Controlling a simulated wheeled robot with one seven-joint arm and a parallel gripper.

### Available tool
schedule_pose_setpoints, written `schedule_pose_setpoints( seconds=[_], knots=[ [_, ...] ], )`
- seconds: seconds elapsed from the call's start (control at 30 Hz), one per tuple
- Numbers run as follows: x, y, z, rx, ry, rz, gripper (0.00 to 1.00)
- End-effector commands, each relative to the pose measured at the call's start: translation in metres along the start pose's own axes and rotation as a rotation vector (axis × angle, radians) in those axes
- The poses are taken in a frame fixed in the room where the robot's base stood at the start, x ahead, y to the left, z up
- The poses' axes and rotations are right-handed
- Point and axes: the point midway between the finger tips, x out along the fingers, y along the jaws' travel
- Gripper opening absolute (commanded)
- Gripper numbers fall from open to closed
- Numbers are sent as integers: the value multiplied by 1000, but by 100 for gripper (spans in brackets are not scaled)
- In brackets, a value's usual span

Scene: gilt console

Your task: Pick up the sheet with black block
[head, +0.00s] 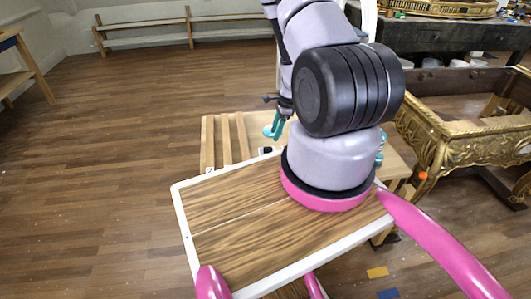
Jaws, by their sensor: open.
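My gripper (277,127), with teal fingers, hangs over a low pale wooden slatted bench (208,142). It is partly hidden by my own arm and is open. A small black and white thing (265,150) lies on the bench just below and left of it. It may be the sheet with the black block, but it is too small and too covered to be sure. A round teal thing (268,131) is beside the fingers. I see no contact between the fingers and the black and white thing.
A gilt carved console frame (455,150) stands at the right, with a small orange thing (422,176) at its edge. A dark workbench (440,37) is behind. A yellow piece (377,272) lies on the floor. The wooden floor at left is clear.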

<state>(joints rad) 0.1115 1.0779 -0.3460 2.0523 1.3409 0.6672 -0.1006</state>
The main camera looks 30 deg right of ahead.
Motion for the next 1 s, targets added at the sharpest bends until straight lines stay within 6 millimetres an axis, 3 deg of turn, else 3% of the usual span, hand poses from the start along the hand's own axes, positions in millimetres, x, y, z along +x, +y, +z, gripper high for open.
schedule_pose_setpoints(
  seconds=[0.1, 0.33, 0.6, 0.9, 0.93, 1.0],
  knots=[
    [18, 0, 0, -1, 1, 2, 55],
    [36, 0, 2, -2, 0, 1, 55],
    [74, -1, 7, -2, 0, 2, 55],
    [80, -2, 8, -2, 0, -1, 55],
    [80, -2, 8, -2, 0, -1, 51],
    [80, -2, 8, -2, 0, -1, 24]
  ],
)
